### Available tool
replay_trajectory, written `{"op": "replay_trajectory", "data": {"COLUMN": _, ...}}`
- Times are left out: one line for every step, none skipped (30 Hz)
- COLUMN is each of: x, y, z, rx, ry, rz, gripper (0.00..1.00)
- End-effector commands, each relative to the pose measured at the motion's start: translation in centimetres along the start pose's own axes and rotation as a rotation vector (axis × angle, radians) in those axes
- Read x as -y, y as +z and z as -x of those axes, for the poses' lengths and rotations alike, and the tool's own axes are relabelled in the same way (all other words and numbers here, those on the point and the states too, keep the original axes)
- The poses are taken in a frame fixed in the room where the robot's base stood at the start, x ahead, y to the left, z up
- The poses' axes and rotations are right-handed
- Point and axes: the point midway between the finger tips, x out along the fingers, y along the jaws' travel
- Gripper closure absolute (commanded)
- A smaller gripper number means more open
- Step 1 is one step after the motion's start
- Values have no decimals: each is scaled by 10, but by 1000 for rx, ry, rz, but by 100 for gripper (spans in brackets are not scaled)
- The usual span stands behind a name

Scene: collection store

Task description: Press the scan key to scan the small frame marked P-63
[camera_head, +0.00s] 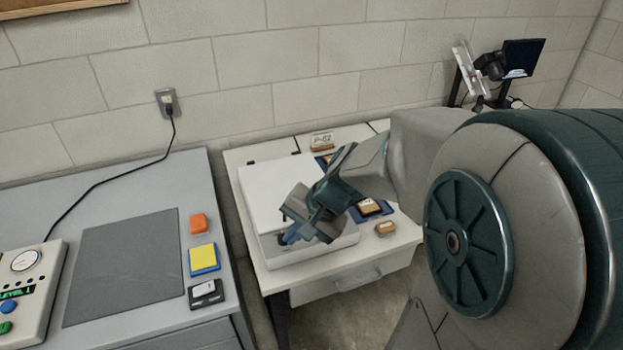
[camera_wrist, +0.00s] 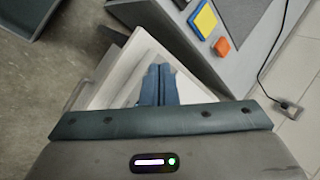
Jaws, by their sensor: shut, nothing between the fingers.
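A white flatbed scanner (camera_head: 262,190) with a pale lid stands on the white table. My gripper (camera_head: 290,238) is shut and empty, its blue fingertips at the scanner's front part. In the wrist view the shut fingers (camera_wrist: 158,84) point at the white scanner body (camera_wrist: 122,72). I cannot tell whether they touch it. The scan key is not clearly visible; the fingers cover that area. A small label card (camera_head: 322,140) stands behind the scanner, its number too blurred to read surely. I cannot make out the small frame marked P-63.
A small framed piece (camera_head: 370,207) on a blue pad and a tan block (camera_head: 385,228) lie right of the scanner. The grey desk (camera_head: 170,185) on the left holds an orange block (camera_head: 198,223), a yellow-and-blue block (camera_head: 204,259) and a black-and-white item (camera_head: 206,293). A floor gap separates desk and table.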

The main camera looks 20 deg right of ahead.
Motion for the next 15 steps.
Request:
{"op": "replay_trajectory", "data": {"x": 7, "y": -19, "z": 0, "rx": -3, "ry": -47, "rz": -118, "gripper": 100}}
{"op": "replay_trajectory", "data": {"x": 9, "y": -30, "z": -2, "rx": -9, "ry": -78, "rz": -186, "gripper": 100}}
{"op": "replay_trajectory", "data": {"x": 12, "y": -45, "z": -4, "rx": -19, "ry": -117, "rz": -277, "gripper": 100}}
{"op": "replay_trajectory", "data": {"x": 13, "y": -57, "z": -5, "rx": -29, "ry": -146, "rz": -346, "gripper": 100}}
{"op": "replay_trajectory", "data": {"x": 12, "y": -70, "z": -6, "rx": -42, "ry": -173, "rz": -415, "gripper": 100}}
{"op": "replay_trajectory", "data": {"x": 11, "y": -87, "z": -8, "rx": -60, "ry": -209, "rz": -506, "gripper": 100}}
{"op": "replay_trajectory", "data": {"x": 9, "y": -101, "z": -9, "rx": -76, "ry": -235, "rz": -574, "gripper": 100}}
{"op": "replay_trajectory", "data": {"x": 5, "y": -114, "z": -10, "rx": -93, "ry": -258, "rz": -641, "gripper": 100}}
{"op": "replay_trajectory", "data": {"x": 0, "y": -131, "z": -11, "rx": -117, "ry": -287, "rz": -728, "gripper": 100}}
{"op": "replay_trajectory", "data": {"x": -6, "y": -144, "z": -12, "rx": -137, "ry": -309, "rz": -791, "gripper": 100}}
{"op": "replay_trajectory", "data": {"x": -12, "y": -156, "z": -12, "rx": -157, "ry": -328, "rz": -851, "gripper": 100}}
{"op": "replay_trajectory", "data": {"x": -20, "y": -170, "z": -14, "rx": -182, "ry": -350, "rz": -926, "gripper": 100}}
{"op": "replay_trajectory", "data": {"x": -27, "y": -180, "z": -14, "rx": -202, "ry": -365, "rz": -977, "gripper": 100}}
{"op": "replay_trajectory", "data": {"x": -34, "y": -190, "z": -14, "rx": -220, "ry": -379, "rz": -1025, "gripper": 100}}
{"op": "replay_trajectory", "data": {"x": -42, "y": -200, "z": -15, "rx": -243, "ry": -396, "rz": -1080, "gripper": 100}}
